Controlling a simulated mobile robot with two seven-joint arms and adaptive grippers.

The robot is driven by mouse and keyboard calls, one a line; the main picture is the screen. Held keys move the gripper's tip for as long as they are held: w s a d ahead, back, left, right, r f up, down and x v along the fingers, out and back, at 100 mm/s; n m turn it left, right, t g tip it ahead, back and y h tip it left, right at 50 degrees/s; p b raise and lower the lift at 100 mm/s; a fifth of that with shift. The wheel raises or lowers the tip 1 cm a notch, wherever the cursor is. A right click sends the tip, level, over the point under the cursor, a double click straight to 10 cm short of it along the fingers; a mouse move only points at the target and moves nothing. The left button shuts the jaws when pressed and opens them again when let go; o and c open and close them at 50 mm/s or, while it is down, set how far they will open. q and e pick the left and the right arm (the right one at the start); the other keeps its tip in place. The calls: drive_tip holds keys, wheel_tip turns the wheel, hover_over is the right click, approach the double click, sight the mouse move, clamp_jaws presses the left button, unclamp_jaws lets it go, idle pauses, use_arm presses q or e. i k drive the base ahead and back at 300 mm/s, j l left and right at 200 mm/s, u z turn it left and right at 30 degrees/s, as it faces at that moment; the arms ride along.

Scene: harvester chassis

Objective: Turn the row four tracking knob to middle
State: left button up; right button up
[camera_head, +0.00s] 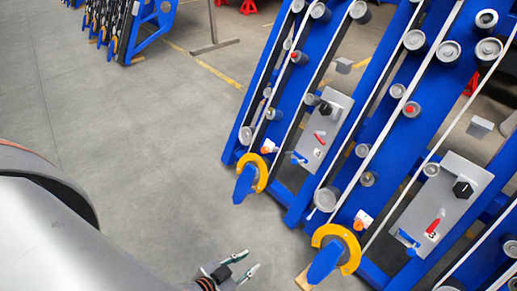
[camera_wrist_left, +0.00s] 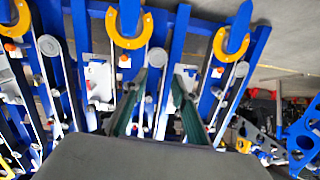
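Two grey control panels show in the head view, one on the left row (camera_head: 335,120) and one on the right row (camera_head: 450,205). Each carries a black knob, the left one (camera_head: 326,108) and the right one (camera_head: 463,189), plus a red lever and a small label. My right gripper is not in view.
Blue row frames carry grey rollers and pale belts. Yellow rings with blue tips (camera_head: 338,248) (camera_wrist_left: 127,30) stick out at the row ends. Bare grey floor (camera_head: 150,120) lies left of the rows. Another blue frame (camera_head: 150,25) stands at the back left.

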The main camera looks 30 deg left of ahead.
sight(264, 150)
drive_tip(key=j, duration=0.5)
drive_tip(key=i+j, duration=0.1)
drive_tip(key=j, duration=0.4)
drive_tip(key=i+j, duration=0.35)
drive_tip(key=i, duration=0.15)
